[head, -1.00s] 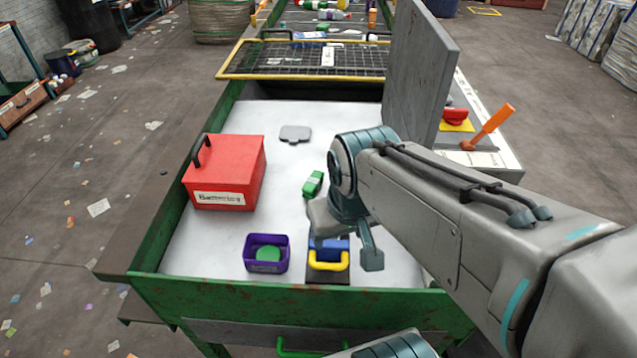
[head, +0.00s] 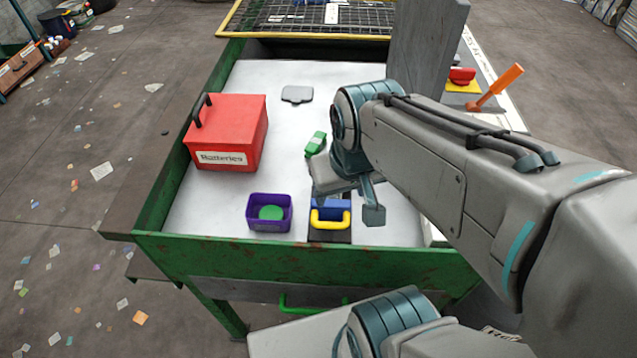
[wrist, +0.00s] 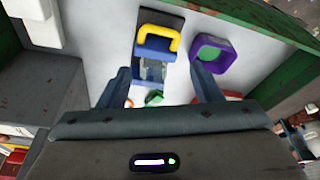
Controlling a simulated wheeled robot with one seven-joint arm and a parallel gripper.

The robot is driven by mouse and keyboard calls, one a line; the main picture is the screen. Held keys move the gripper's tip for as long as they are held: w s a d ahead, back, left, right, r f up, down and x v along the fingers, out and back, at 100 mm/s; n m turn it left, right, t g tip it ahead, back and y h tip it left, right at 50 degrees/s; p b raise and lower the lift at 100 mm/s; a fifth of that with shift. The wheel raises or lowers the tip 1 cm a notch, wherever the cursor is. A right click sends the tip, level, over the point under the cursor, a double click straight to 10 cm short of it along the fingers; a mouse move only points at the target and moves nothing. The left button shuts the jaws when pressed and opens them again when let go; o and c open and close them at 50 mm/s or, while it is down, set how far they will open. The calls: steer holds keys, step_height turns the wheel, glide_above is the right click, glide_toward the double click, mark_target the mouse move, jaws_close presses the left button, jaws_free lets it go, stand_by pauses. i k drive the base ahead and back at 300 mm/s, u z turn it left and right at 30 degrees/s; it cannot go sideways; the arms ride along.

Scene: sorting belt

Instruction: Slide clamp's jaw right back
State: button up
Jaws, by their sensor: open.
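The clamp is a blue block (head: 331,207) with a yellow handle (head: 330,219) on a dark base plate, near the front edge of the white tray top. In the wrist view the blue block (wrist: 155,51), the yellow handle (wrist: 160,37) and a greyish part (wrist: 152,69) show. How far the jaw stands along the clamp is not clear. My gripper (head: 346,196) is open above and beside the clamp and partly hides it in the head view. In the wrist view its fingers (wrist: 160,88) are apart with nothing held between them, and the clamp lies beyond them.
A purple bin (head: 269,224) with a green disc inside stands left of the clamp. A green object (head: 316,143) lies behind it. A red "Batteries" box (head: 228,133) stands at left, a grey plate (head: 297,94) farther back. Green walls (head: 300,258) border the tray.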

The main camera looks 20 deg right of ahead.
mark_target(333, 210)
steer(key=k, duration=1)
steer(key=u, duration=1.45)
steer(key=i, duration=1.3)
steer(key=z, duration=2.2)
